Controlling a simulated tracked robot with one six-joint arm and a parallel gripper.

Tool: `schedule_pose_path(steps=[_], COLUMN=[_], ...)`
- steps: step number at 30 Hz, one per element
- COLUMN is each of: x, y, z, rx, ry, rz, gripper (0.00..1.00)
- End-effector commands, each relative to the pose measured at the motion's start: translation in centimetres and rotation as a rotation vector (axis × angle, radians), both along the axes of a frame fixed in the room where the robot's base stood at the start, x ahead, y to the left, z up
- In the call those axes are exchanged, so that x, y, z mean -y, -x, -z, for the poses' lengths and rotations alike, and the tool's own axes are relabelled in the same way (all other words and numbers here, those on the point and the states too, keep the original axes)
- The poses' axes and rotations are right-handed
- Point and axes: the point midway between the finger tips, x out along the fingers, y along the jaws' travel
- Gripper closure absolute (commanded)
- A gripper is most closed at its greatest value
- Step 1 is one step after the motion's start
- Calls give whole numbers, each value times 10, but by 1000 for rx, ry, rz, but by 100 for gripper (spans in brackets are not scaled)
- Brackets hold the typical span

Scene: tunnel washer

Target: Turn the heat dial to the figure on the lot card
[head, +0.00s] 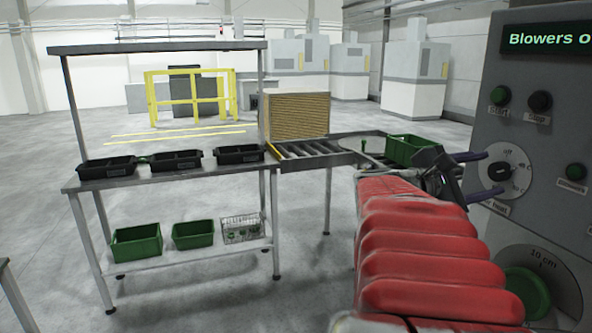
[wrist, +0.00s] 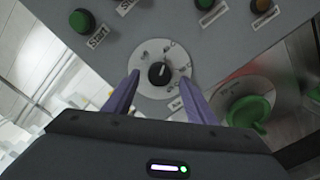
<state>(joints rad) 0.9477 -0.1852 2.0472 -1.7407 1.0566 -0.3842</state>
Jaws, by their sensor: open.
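The heat dial is a black knob (wrist: 158,74) on a round white scale plate, set in the grey control panel (head: 545,110). In the head view the dial's plate (head: 515,165) shows "off" and a figure ending in C, partly hidden by my gripper. My gripper (head: 490,173) is open in front of the dial. In the wrist view its two purple fingers (wrist: 158,92) stand on either side below the knob, apart from it as far as I can tell. The knob's pointer setting is too small to read surely. No lot card can be made out.
Green Start (head: 500,95) and black Stop (head: 540,101) buttons sit above the dial. A green button (head: 576,171) is to its right, a large green knob (head: 525,293) below. A bench (head: 160,182) with black trays and a roller conveyor (head: 310,152) stand left.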

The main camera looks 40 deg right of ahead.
Motion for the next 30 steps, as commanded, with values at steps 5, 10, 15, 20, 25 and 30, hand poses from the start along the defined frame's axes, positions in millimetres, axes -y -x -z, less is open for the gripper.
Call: schedule_pose_path(steps=[5,10,15,20,25,30], x=[-23,-42,-60,-77,-93,-101], y=[-11,-20,-28,-35,-42,-45], z=[0,0,1,1,1,1], rx=[1,1,0,0,1,0], ry=[1,1,0,0,0,1], rz=[-4,-5,-4,-4,-4,-2], gripper=[49,49,49,49,49,49])
